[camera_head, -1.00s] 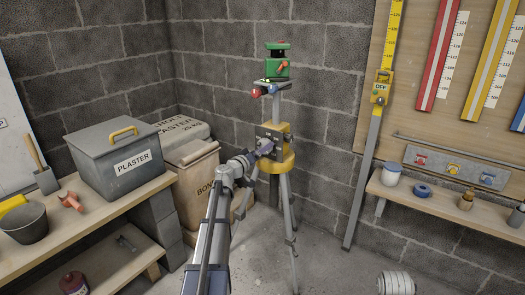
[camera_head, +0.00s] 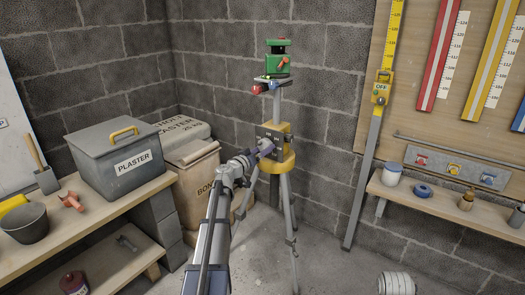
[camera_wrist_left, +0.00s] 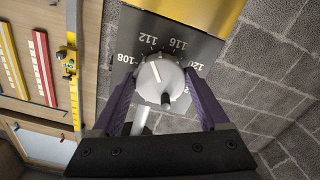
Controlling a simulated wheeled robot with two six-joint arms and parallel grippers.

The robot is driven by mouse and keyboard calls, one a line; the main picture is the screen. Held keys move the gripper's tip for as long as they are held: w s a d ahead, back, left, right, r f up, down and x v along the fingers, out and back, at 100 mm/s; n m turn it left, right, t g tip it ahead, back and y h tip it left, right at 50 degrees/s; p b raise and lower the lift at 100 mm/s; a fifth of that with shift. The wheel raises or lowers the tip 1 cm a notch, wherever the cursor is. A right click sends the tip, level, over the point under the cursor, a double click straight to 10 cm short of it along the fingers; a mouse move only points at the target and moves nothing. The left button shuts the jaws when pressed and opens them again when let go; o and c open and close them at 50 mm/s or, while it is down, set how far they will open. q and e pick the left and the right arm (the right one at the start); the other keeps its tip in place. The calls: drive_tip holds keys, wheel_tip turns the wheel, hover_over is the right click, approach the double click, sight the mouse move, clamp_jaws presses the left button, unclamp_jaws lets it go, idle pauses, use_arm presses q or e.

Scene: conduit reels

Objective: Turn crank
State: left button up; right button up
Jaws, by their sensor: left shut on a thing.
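A tripod (camera_head: 288,215) stands on the floor with a yellow collar and a dark dial block (camera_head: 268,137) at its head. A grey post rises from it to a small platform carrying a green instrument (camera_head: 278,65). My left gripper (camera_head: 264,147) is at the crank on the dial block. In the left wrist view the crank (camera_wrist_left: 157,74) is a round grey hub with a dark-tipped handle, in front of a dial plate (camera_wrist_left: 178,42) marked 108 to 120. My left fingers (camera_wrist_left: 160,90) are shut on the hub from both sides. My right gripper is out of view.
A bench with a grey plaster box (camera_head: 125,165) and a bucket (camera_head: 30,223) is at left, bags (camera_head: 197,185) behind my arm. A board with a yellow staff (camera_head: 380,95) and a shelf (camera_head: 450,200) are at right. A white roll (camera_head: 397,283) lies on the floor.

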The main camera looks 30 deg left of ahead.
use_arm(q)
drive_tip(key=o, duration=1.2)
drive_tip(key=shift+o, duration=0.2)
drive_tip(key=shift+s, duration=0.1)
drive_tip(key=s, duration=0.7)
drive_tip(key=shift+s+a, duration=0.25)
